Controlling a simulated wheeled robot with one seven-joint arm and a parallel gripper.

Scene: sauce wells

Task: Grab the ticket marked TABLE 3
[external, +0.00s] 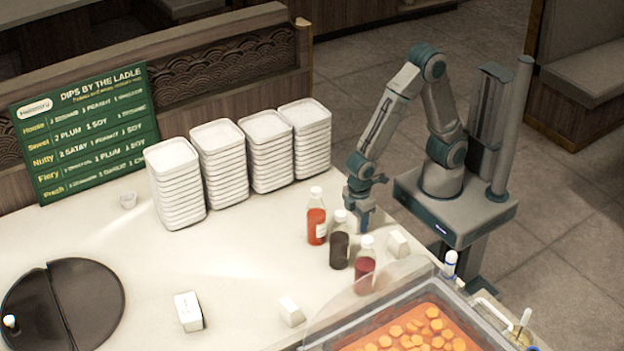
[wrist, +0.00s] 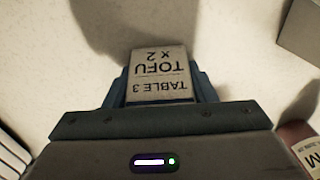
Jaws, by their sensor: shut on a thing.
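The ticket marked TABLE 3 (wrist: 160,75) shows in the wrist view as a small pale block with dark print, reading TABLE 3, TOFU, X 2, upside down in the picture. My gripper (wrist: 160,92) is shut on it, with a finger at each side. In the external view my gripper (external: 361,222) is low over the counter, behind the bottles and near the counter's right edge. The ticket is hidden there. I cannot tell whether it touches the counter.
Sauce bottles (external: 339,245) stand close in front of my gripper. White blocks (external: 398,244) stand nearby, others (external: 188,311) further left. Stacks of white trays (external: 222,152) stand at the back. A pan of orange food (external: 412,332) is at the front right.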

